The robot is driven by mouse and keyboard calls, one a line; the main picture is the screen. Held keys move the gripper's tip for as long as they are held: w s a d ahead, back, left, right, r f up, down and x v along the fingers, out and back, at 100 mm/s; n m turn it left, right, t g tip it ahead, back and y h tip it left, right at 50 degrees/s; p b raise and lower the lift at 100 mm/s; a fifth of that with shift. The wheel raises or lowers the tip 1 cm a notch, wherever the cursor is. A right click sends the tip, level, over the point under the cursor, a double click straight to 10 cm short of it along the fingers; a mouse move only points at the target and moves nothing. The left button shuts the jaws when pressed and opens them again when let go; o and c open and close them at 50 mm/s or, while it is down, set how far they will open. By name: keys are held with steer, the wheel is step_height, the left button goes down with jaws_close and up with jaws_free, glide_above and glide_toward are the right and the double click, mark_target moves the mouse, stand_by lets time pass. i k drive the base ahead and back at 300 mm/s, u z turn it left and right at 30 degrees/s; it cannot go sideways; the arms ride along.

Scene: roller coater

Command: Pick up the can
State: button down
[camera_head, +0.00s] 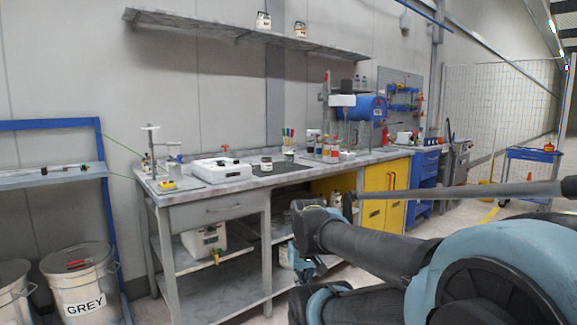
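Several can-like containers show, and I cannot tell which one the task means. A small light can with a dark top (267,163) stands upright on the grey workbench (232,190), beside a dark mat. Two pale cans with dark labels, a left one (263,21) and a right one (300,30), stand on the wall shelf. Several red and white cans (330,150) are grouped at the bench's right part. My arm fills the lower right and hides part of the lower bench and floor. I cannot make out my gripper or its fingers.
A white box-like device (220,170) is on the bench left of the small can. A large bucket marked GREY (82,290) stands at the lower left by a blue frame (50,125). Yellow cabinets (372,207) and a blue drawer unit (423,175) continue along the wall.

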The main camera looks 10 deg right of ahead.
mark_target(266, 161)
steer(key=k, duration=0.55)
steer(key=u, duration=0.55)
steer(key=i, duration=1.55)
steer(key=z, duration=0.5)
steer(key=i, duration=0.45)
steer(key=z, duration=0.35)
